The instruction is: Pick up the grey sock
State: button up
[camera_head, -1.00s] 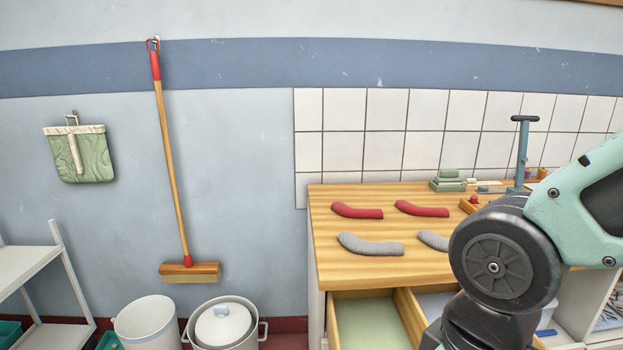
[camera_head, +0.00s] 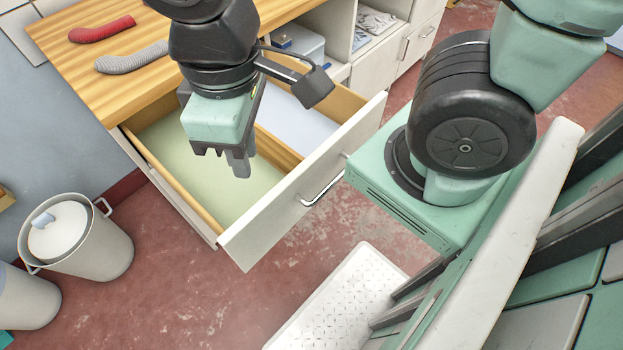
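A grey ribbed sock (camera_head: 132,57) lies on the wooden worktop (camera_head: 70,52) at the upper left. A red sock (camera_head: 101,29) lies just behind it. My gripper (camera_head: 238,163) points down over the open drawer (camera_head: 290,207), to the right of the grey sock and apart from it. I see its fingers nearly edge-on, so I cannot tell how far apart they are. No sock shows at the fingertips. My arm hides part of the worktop, where other socks may lie.
The drawer sticks out from the worktop's front, with a green-floored compartment (camera_head: 180,150) and a pale blue one (camera_head: 298,122). A lidded pot (camera_head: 88,247) stands on the floor at left. White cabinets (camera_head: 400,50) stand at the upper right. Some red floor (camera_head: 215,310) is clear.

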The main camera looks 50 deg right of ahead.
aim_at(110, 64)
jog(key=l+u, duration=0.2)
jog(key=u, duration=0.2)
jog(key=i+l+u, duration=0.1)
jog(key=l+u, duration=0.4)
jog(key=u, duration=0.25)
jog(key=l+u, duration=0.1)
jog(key=l, duration=0.4)
jog(key=k+l, duration=0.1)
jog(key=l, duration=0.4)
jog(key=l+u, duration=0.15)
jog(key=l, duration=0.35)
jog(key=k+l+u, duration=0.1)
jog(key=l, duration=0.4)
jog(key=k+l, duration=0.1)
jog(key=l, duration=0.35)
jog(key=u, duration=0.05)
